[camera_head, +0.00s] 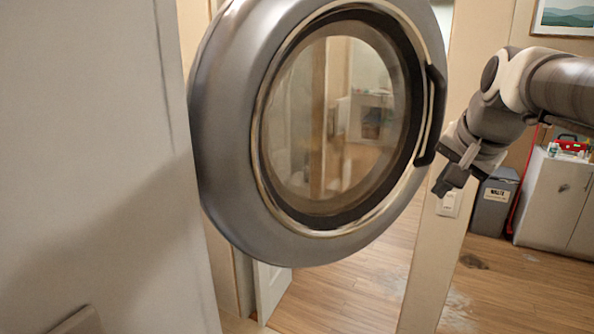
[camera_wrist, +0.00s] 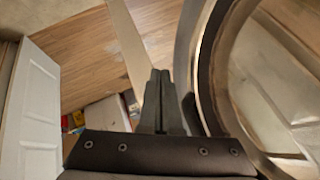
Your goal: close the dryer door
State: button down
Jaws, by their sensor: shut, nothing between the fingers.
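The round dryer door (camera_head: 235,130) stands open in the head view. It has a grey outer ring, a dark inner ring and a glass window (camera_head: 330,120). A dark handle (camera_head: 433,115) is on its right rim. My gripper (camera_head: 441,190) is just right of the door's lower right rim, below the handle; I cannot tell whether it touches. In the wrist view my gripper (camera_wrist: 160,76) has its fingers together and empty, with the door's curved rim (camera_wrist: 190,50) close on the right. The door's hinge is hidden.
A pale panel (camera_head: 90,150) fills the left. A wall post with a switch plate (camera_head: 450,203) is behind my gripper. A grey bin (camera_head: 494,205) and a white cabinet (camera_head: 556,200) stand at the back right. Wooden floor (camera_head: 520,285) is open at lower right. A white panelled door (camera_wrist: 30,120) shows in the wrist view.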

aim_at(415, 192)
jog(key=w+d+f+p, duration=0.1)
jog(key=w+f, duration=0.5)
jog(key=w, duration=0.4)
jog(key=shift+w+f+m+p, duration=0.3)
jog(key=shift+f+m, duration=0.1)
